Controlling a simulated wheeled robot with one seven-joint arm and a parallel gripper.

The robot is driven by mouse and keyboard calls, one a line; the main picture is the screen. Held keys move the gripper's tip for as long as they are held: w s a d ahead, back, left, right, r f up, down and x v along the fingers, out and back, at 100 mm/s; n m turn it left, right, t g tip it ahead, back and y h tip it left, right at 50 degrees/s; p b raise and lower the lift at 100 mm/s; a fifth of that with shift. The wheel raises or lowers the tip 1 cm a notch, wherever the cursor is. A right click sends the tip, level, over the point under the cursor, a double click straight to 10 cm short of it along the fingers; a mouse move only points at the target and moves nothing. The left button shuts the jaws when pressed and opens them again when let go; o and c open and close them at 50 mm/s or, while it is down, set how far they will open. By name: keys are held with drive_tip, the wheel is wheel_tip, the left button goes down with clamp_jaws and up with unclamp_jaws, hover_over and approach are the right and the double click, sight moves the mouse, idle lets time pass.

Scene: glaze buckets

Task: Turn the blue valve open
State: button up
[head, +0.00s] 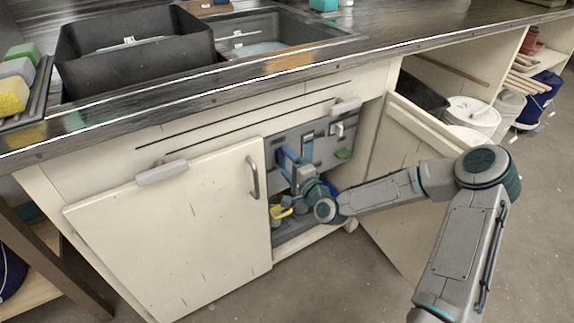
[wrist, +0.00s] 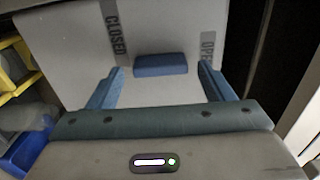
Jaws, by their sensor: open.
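The blue valve's handle (wrist: 160,65) shows in the wrist view as a short blue bar on a grey panel (wrist: 180,35). A CLOSED label (wrist: 112,25) is on its left and a partly cut-off OPEN label (wrist: 207,45) on its right. My gripper (wrist: 159,80) is open, with one blue finger on each side of the handle and a gap to each. In the head view my gripper (head: 286,158) reaches into the cabinet at the panel. There I cannot tell the valve apart from my blue fingers.
The left cabinet door (head: 170,230) is shut and the right door (head: 410,180) stands open, close to my arm. The panel also bears a green piece (head: 343,154). Yellow items (wrist: 15,65) and a blue bin (wrist: 22,150) lie left of my gripper. A sink (head: 265,45) is above.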

drive_tip(key=p+v, duration=0.2)
drive_tip(key=v, duration=1.1)
drive_tip(key=shift+s+d, duration=0.2)
drive_tip(key=shift+s, duration=0.15)
drive_tip(key=shift+p, duration=0.3)
